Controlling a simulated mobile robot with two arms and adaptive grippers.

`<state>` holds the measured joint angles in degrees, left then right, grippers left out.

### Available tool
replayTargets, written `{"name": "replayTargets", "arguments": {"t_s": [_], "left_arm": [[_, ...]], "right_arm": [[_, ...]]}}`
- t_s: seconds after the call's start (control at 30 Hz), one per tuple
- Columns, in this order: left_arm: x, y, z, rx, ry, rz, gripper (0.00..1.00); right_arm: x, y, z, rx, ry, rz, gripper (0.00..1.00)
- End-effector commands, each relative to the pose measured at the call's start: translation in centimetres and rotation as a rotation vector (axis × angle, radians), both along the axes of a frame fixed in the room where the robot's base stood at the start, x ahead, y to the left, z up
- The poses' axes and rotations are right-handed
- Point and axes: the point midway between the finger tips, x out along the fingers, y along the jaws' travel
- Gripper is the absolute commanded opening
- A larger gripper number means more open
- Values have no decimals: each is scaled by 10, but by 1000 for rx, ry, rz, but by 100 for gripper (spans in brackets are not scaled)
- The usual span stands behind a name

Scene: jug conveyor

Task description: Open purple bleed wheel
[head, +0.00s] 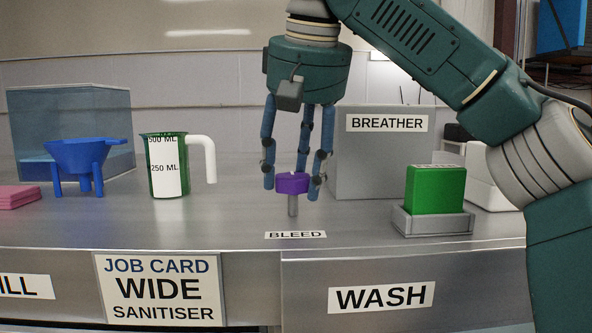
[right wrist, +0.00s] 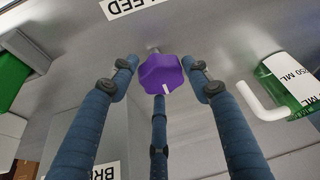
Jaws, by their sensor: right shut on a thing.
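The purple bleed wheel (head: 292,183) sits on a short grey stem that rises from the steel counter, behind the BLEED label (head: 295,235). My right gripper (head: 293,180) points straight down over it, with its blue fingers around the wheel and shut on it. In the right wrist view the purple wheel (right wrist: 161,74) lies between the fingertips, with a small white mark on its top edge. My left gripper is in neither view.
A green measuring jug (head: 168,170) with a white handle and a blue funnel (head: 80,160) stand to the left. A grey BREATHER box (head: 380,165) stands behind right. A green block (head: 435,190) sits in a grey tray (head: 433,222). The front counter is clear.

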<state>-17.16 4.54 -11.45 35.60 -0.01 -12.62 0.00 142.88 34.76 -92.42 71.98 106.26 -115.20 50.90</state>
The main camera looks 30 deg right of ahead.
Motion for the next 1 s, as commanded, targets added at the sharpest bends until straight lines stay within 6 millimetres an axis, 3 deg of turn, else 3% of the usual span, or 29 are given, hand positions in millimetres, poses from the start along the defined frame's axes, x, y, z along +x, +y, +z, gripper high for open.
{"name": "replayTargets", "arguments": {"t_s": [0.27, 1.0], "left_arm": [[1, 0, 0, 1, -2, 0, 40], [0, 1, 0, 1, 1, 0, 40]], "right_arm": [[1, -1, 1, 5, -6, 154, 22], [2, -6, 3, 4, -10, 846, 22]]}}
